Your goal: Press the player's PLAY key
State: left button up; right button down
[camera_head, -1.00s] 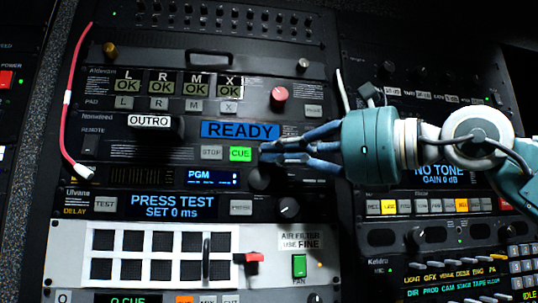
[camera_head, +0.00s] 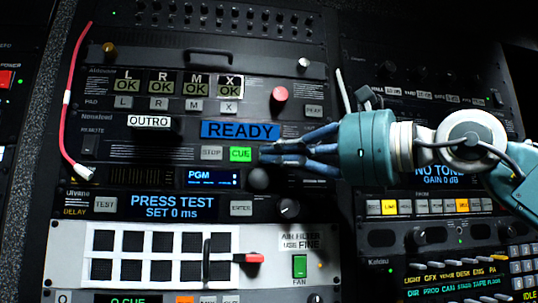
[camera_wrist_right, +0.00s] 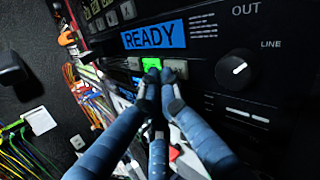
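The player is the black rack unit with the blue READY display (camera_head: 240,130) and an OUTRO label (camera_head: 149,121). Its grey STOP key (camera_head: 211,153) and lit green CUE key (camera_head: 240,154) show below the display. In the right wrist view a grey key (camera_wrist_right: 175,68) sits just right of the green key (camera_wrist_right: 152,64); its label is unreadable. In the head view that spot is hidden behind my right gripper (camera_head: 264,152). Its empty blue fingers are drawn together, tips just in front of these keys; contact cannot be told. My left gripper is not in view.
A round knob (camera_head: 259,178) lies just below my right fingertips, and a red knob (camera_head: 280,96) above the display. A PGM display (camera_head: 212,178) and a PRESS TEST unit (camera_head: 173,206) sit below. A red cable (camera_head: 66,97) hangs at left.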

jog(key=shift+w, duration=0.3)
dwell(0.7)
jog(key=shift+s, duration=0.1)
jog(key=shift+s+f+b, duration=0.15)
jog(key=shift+s+b, duration=0.2)
jog(key=shift+b, duration=0.05)
jog(key=shift+s+d, duration=0.1)
jog(key=shift+s, duration=0.15)
jog(key=shift+s, duration=0.15)
